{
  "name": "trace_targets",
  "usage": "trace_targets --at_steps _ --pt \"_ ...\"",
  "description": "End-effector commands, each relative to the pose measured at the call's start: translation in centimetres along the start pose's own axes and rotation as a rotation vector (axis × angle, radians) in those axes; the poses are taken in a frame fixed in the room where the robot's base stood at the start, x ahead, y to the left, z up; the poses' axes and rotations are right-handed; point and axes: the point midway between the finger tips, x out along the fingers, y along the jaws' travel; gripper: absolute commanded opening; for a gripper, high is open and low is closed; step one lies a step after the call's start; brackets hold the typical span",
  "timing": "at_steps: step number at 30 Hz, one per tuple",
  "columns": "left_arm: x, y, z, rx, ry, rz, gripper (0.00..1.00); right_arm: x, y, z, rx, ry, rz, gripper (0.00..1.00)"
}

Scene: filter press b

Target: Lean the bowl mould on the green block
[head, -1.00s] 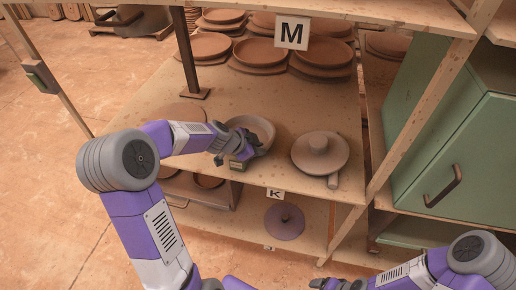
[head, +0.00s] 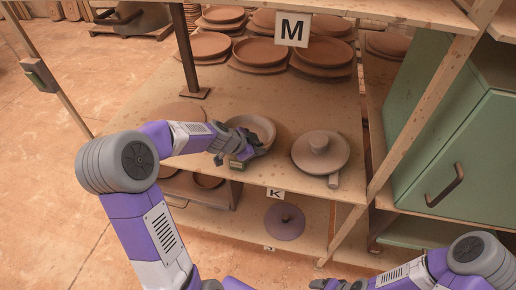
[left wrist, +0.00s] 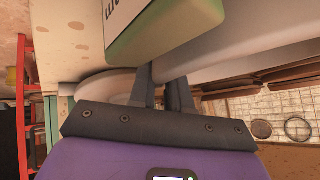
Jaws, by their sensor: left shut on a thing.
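The bowl mould (head: 262,124) is a round grey-brown dish near the front edge of the middle shelf. The green block (head: 236,164) lies at the shelf's front edge, just below and in front of it. My left gripper (head: 256,148) is shut on the near rim of the bowl mould, above the block. In the left wrist view the green block (left wrist: 170,36), with a white label, is close to the mould's pale wall (left wrist: 245,62). My fingers hide part of the mould, so I cannot tell whether it touches the block. My right gripper (head: 336,285) is at the bottom edge, its fingers unclear.
A round lidded piece with a knob (head: 318,141) stands right of the bowl mould, with a small bar under its front. A flat disc (head: 180,112) lies behind my left forearm. Stacked plates (head: 259,52) fill the back. A green cabinet (head: 455,150) stands right of a wooden post.

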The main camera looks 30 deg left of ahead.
Motion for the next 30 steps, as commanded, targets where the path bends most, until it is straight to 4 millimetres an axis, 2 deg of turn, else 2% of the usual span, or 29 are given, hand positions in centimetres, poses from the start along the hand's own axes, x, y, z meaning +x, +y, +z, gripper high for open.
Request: trace_targets --at_steps 9,10,15,25,30 --pt "0.1 0.0 0.1 0.0 0.001 -0.001 0.0 0.4 0.1 0.0 0.0 0.0 0.0 0.83" --pt "0.1 0.0 0.1 0.0 0.001 -0.001 0.21 0.4 0.1 0.0 0.0 0.0 0.0 0.83" --pt "0.1 0.1 0.1 0.0 0.0 0.0 0.47 0.3 0.1 0.0 0.0 0.0 0.0 0.83" --pt "-0.1 0.1 0.3 -0.004 -0.002 0.003 0.47 0.3 0.1 0.0 0.0 0.0 0.0 0.83" --pt "-2.2 0.0 0.2 -0.001 -0.002 -0.001 0.47 0.2 0.1 0.0 0.0 0.0 0.0 0.83"
